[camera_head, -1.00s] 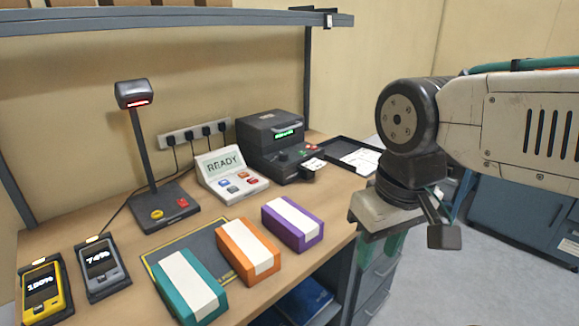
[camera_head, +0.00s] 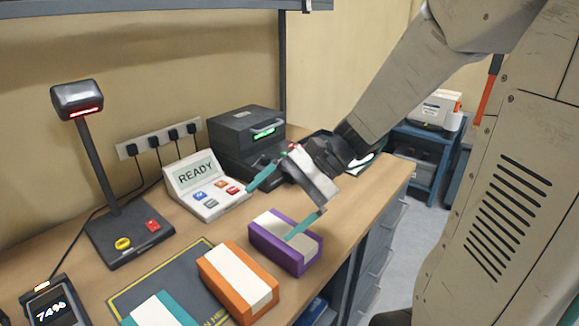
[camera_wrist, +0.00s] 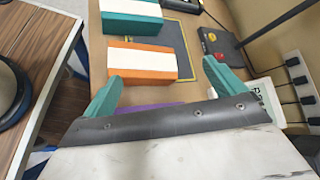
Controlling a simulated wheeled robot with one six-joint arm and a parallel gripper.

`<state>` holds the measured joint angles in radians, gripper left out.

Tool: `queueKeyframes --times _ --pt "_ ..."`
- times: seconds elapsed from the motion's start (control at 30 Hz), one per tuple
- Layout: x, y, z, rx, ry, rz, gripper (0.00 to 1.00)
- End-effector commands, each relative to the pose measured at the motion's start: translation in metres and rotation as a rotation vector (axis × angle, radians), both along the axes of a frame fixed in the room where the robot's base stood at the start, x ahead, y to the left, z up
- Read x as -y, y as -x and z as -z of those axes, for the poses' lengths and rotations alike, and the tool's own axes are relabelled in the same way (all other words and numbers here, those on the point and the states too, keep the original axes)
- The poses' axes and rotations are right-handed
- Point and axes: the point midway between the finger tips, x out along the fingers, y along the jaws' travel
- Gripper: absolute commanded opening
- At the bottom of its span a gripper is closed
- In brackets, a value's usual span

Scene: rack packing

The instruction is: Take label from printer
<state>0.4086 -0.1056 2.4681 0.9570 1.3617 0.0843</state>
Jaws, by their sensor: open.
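The black label printer (camera_head: 240,138) with a green lit display stands at the back of the bench. The label seen earlier at its front is hidden behind my gripper and arm now. My gripper (camera_head: 269,214) is open and empty, with its two teal fingers spread in front of the printer. One finger is near the READY console, and the other overlaps the purple box (camera_head: 268,252) in the picture; I cannot tell if it touches. In the wrist view my gripper (camera_wrist: 162,72) points toward the orange box (camera_wrist: 142,62), and the printer is not in view.
The READY console (camera_head: 205,185) is left of the printer. The orange box (camera_head: 238,283) and teal box (camera_head: 158,312) lie on or beside a dark mat (camera_head: 150,290). A scanner stand (camera_head: 125,240) and a handheld device (camera_head: 52,308) are at left. A shelf (camera_head: 180,12) runs overhead.

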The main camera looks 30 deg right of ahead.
Motion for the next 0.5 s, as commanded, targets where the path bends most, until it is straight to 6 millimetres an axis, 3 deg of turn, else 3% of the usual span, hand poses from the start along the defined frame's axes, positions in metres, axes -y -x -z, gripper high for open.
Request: queueKeyframes --times 0.03,0.17,0.3,0.5 --pt "0.013 -0.021 0.007 -0.045 -0.094 0.111 0.95" --pt "0.057 -0.075 0.022 -0.12 -0.34 0.41 0.95" --pt "0.125 -0.119 0.051 -0.171 -0.577 0.735 0.95" --pt "0.215 -0.142 0.097 -0.192 -0.806 1.088 0.95"
